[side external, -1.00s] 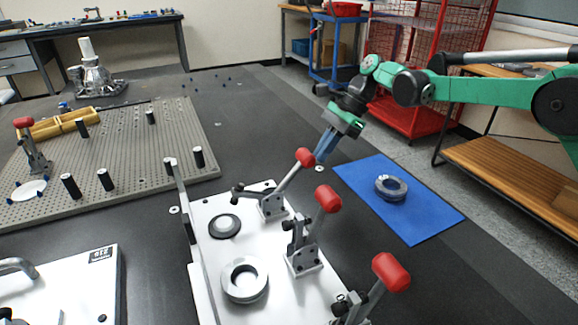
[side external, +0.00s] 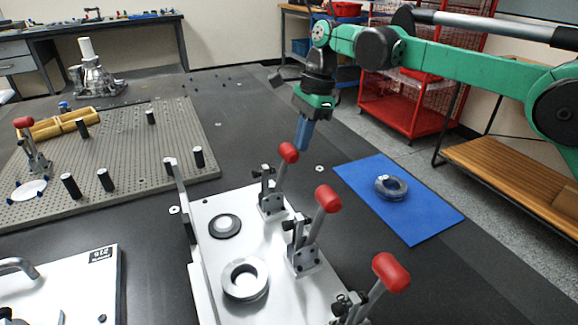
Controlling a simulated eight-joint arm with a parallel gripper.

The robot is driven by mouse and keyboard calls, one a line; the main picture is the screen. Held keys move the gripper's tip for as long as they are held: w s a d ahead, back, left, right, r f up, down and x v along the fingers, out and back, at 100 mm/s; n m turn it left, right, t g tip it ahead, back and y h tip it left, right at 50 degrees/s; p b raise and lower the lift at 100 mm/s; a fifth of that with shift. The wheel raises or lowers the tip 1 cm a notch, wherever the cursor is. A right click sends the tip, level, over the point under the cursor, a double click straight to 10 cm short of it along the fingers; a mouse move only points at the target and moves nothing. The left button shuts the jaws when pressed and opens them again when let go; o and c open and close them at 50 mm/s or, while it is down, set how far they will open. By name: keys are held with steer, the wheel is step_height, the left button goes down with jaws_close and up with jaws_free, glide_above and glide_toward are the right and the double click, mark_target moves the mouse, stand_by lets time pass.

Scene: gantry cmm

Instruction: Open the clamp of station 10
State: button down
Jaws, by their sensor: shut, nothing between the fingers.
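The far toggle clamp (side external: 271,200) stands on the white fixture plate (side external: 215,285). Its red-knobbed handle (side external: 288,153) stands steeply, leaning slightly right, and its arm (side external: 263,172) is raised clear of the dark ring with a pale centre (side external: 225,226). My gripper (side external: 303,147) points down with its blue fingers shut and empty, just behind and right of the red knob. I cannot tell whether they touch. No station 10 label is readable.
Two more red-handled clamps, a middle one (side external: 303,250) and a near one (side external: 350,305), stand along the same plate. A metal ring (side external: 245,280) sits on it. A blue mat (side external: 420,215) with a grey ring (side external: 391,187) lies right. A pegboard plate (side external: 135,180) lies left.

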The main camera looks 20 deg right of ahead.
steer(key=shift+r, duration=0.1)
steer(key=s+d+r+n+t+h, duration=0.1)
steer(key=s+d+r+n+t, duration=0.3)
steer(key=s+d+r+n, duration=0.4)
steer(key=s+d+f+n+t+h, duration=0.1)
steer(key=s+d+f+n+t, duration=0.1)
steer(key=s+f+n, duration=0.7)
steer(key=shift+s+d+n+t+h, duration=0.3)
steer(key=shift+s+n+t, duration=0.25)
steer(key=shift+s, duration=0.35)
